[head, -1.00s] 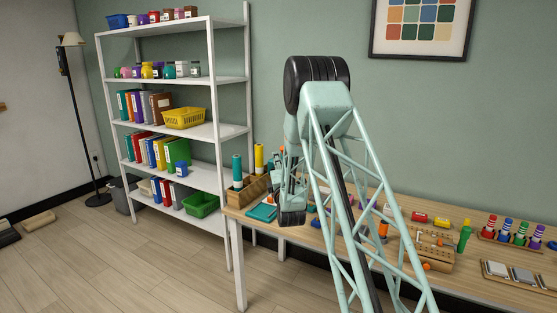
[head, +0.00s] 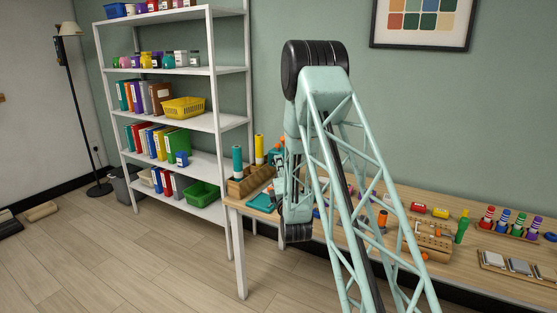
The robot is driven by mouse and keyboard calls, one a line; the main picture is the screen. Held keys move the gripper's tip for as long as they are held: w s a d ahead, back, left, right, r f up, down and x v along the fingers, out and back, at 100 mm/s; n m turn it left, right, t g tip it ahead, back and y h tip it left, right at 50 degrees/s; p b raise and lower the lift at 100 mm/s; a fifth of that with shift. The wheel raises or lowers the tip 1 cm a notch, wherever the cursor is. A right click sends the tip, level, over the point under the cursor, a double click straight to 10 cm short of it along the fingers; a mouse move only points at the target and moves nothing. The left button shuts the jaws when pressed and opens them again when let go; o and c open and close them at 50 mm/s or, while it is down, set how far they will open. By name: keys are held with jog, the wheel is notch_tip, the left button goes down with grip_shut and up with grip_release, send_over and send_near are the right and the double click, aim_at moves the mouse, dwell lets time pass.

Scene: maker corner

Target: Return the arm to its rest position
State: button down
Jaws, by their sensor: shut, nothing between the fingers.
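My arm rises in a pale green lattice to a black-capped elbow, then folds down over the left end of the workbench (head: 255,209). Its lower end is a black-banded joint in front of the bench edge. My gripper (head: 281,149) shows small and partly hidden behind the forearm, near the wooden organiser. It is shut, and I see nothing held in it. Its fingertips are hard to make out.
The wooden organiser (head: 240,188) holds teal and yellow rolls close to the arm. A white shelf unit (head: 218,122) stands left of the bench. A peg block (head: 428,243) and coloured bottles (head: 505,221) sit right.

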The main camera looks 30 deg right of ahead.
jog(key=shift+a+r, duration=0.1)
jog(key=shift+r, duration=0.05)
dwell(0.5)
jog(key=s+a+r+m+g+y, duration=0.3)
jog(key=a+r+m+g, duration=0.1)
jog(key=a+r, duration=0.45)
jog(key=s+a+r+m+g+y, duration=0.1)
jog(key=s+a+r+m+g, duration=0.35)
jog(key=s, duration=0.65)
jog(key=s+a+m+g, duration=0.2)
jog(key=s+a, duration=0.2)
jog(key=s, duration=1.3)
jog(key=s+a+m+g+y, duration=0.1)
jog(key=s+a+m+g, duration=0.2)
jog(key=s, duration=1.4)
jog(key=s+a+m+g+y, duration=0.1)
jog(key=s+a, duration=0.4)
jog(key=s, duration=1.3)
jog(key=shift+a+m+g, duration=0.25)
jog(key=shift+m+g, duration=0.4)
jog(key=shift+m, duration=0.4)
jog(key=c, duration=3.4)
grip_release()
